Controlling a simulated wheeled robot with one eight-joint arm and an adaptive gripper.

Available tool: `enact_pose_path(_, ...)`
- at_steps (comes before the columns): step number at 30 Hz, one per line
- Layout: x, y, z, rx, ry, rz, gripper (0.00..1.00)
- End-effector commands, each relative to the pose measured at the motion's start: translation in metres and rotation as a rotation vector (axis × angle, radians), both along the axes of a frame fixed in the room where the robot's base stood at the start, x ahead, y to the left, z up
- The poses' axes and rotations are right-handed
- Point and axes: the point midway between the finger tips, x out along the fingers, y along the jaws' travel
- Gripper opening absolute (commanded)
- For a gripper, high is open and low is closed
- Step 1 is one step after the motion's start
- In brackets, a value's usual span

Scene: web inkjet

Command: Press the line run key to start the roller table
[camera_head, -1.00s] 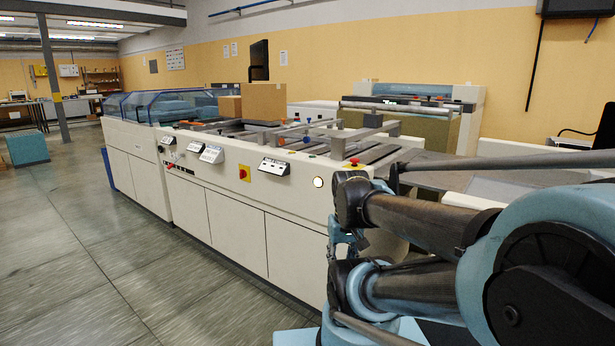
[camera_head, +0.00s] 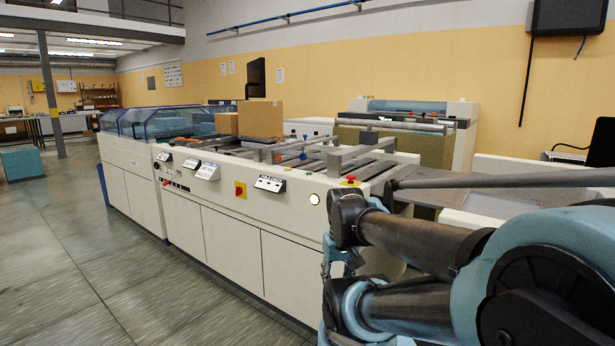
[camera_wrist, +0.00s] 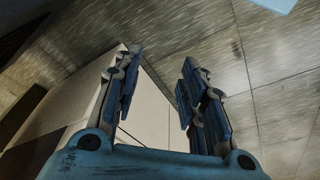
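The roller table machine (camera_head: 232,237) is a long cream cabinet with rollers and bars on top. Its front carries small sloped control panels: one at the right (camera_head: 270,184), one in the middle (camera_head: 207,171), and smaller ones further left (camera_head: 164,157). Their labels are too small to read, so I cannot tell which holds the line run key. A round lit white button (camera_head: 314,199) sits near the front's right end. My gripper (camera_wrist: 156,88) is open and empty in the wrist view, fingers apart, with floor and cream panels beyond. In the head view my arm mostly hides it.
Two cardboard boxes (camera_head: 260,118) stand on the machine. A red knob on yellow (camera_head: 350,180) is on its top right corner, and a red switch on a yellow plate (camera_head: 240,189) is on its front.

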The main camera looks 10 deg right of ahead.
Motion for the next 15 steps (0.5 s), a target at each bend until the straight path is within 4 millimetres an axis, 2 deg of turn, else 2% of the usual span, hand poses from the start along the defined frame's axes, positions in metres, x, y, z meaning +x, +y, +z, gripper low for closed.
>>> enact_pose_path(1,0.0000,0.0000,0.0000,0.000,0.000,0.000,0.22)
enact_pose_path(4,0.0000,0.0000,0.0000,0.000,0.000,0.000,0.00)
enact_pose_path(15,0.0000,0.0000,0.0000,0.000,0.000,0.000,0.00)
